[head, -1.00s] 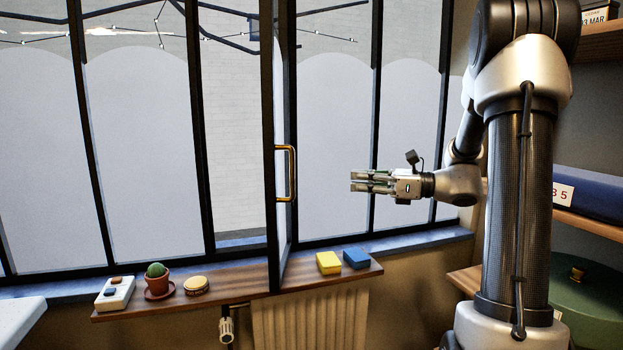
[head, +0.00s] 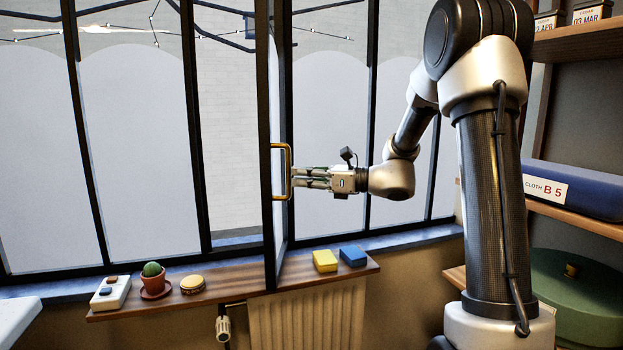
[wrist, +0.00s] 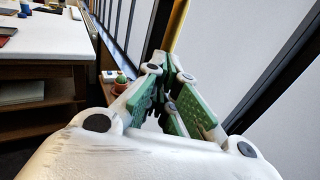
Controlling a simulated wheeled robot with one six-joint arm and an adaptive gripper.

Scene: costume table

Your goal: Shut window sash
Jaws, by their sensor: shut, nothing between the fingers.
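The window sash (head: 265,110) stands open, swung into the room, its dark frame seen nearly edge-on in the head view. A brass handle (head: 289,150) is on its near edge. My gripper (head: 298,178) is shut and empty, level with the handle's lower half. Its fingertips are at or just beside the handle from the right; I cannot tell whether they touch. In the wrist view the green finger pads (wrist: 158,95) come together at the tips, with the brass handle (wrist: 177,25) just beyond them.
A radiator (head: 305,320) is below. Shelves (head: 580,215) stand at right.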

